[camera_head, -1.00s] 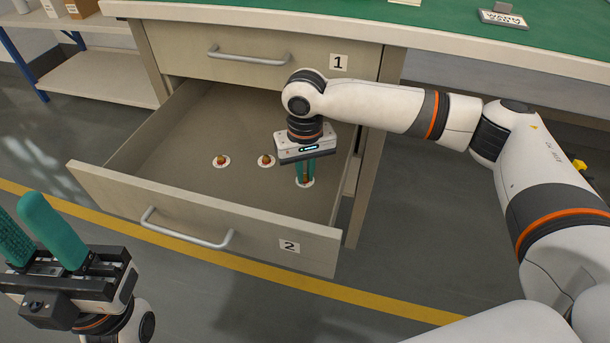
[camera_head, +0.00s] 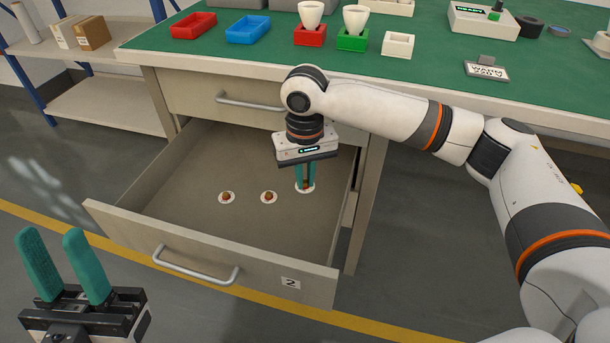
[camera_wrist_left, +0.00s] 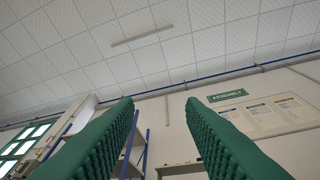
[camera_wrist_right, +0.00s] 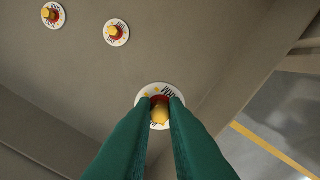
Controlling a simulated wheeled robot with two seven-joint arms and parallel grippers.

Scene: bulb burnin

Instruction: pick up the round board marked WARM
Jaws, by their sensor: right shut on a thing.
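Three round white boards with orange-brown knobs lie on the floor of the open drawer 2 (camera_head: 290,283). My right gripper (camera_head: 306,184) points down and is shut on the knob of the rightmost round board (camera_wrist_right: 147,96). Its fingers hide part of that board's lettering, so I cannot read the whole word. The board appears to rest on the drawer floor. The middle board (camera_head: 269,197) and the left board (camera_head: 227,197) lie apart to its left; their lettering is too small to read surely. My left gripper (camera_head: 52,238) is open and empty, pointing up, outside the drawer.
The drawer walls stand around the boards, with the right wall close to my right gripper. Shelves (camera_head: 95,100) stand at left.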

